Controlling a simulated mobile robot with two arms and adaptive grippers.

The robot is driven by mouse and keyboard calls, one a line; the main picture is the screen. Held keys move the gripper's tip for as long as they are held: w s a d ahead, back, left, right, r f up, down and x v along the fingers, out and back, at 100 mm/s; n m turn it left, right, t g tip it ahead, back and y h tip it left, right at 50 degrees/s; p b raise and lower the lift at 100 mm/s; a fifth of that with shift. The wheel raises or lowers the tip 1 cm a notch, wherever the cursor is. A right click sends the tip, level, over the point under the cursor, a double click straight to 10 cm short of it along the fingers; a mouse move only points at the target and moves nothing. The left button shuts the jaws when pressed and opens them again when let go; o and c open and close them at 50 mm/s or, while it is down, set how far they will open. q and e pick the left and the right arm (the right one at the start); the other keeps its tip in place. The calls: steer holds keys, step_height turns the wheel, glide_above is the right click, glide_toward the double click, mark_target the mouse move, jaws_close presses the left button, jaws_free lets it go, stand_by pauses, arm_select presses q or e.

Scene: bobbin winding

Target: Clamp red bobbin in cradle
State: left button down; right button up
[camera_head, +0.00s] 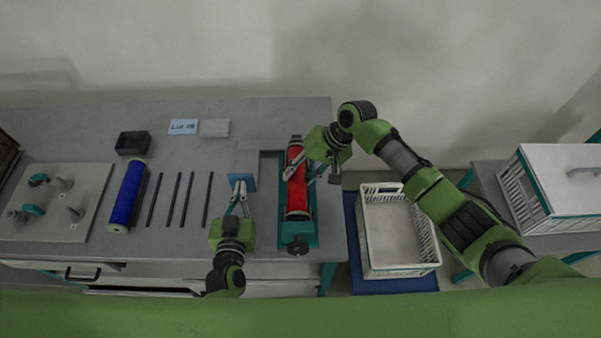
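The red bobbin (296,195) lies lengthwise in the green cradle (311,226) near the table's right edge. A dark round knob (297,245) is at the cradle's near end. My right gripper (302,175) is over the bobbin's far half from the right, fingers apart. One finger crosses the red surface and the other is at the bobbin's right side; contact is unclear. My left gripper (240,188) is left of the cradle, with its fingertips close together on a small blue block (250,182).
A blue bobbin (127,195), several dark rods (172,199), a black tray (133,142) and a plate with fittings (75,228) occupy the table's left. A white crate (368,240) stands right of the table, and a lidded one (530,190) farther right.

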arm_select(q)
steer(key=shift+w+r, duration=0.1)
steer(key=shift+r, duration=0.05)
arm_select(e)
steer(key=o, duration=0.3)
step_height(320, 180, up, 9)
steer(key=shift+s+d+r, duration=0.1)
arm_select(q)
step_height(320, 180, up, 6)
steer(key=p, duration=0.6)
steer(key=shift+r, duration=0.1)
steer(key=shift+r+p, duration=0.95)
steer(key=shift+p, duration=0.3)
arm_select(e)
steer(key=shift+r, duration=3.3)
arm_select(q)
steer(key=s+p, duration=0.2)
steer(key=s, duration=0.5)
arm_select(e)
steer(key=shift+r, duration=0.95)
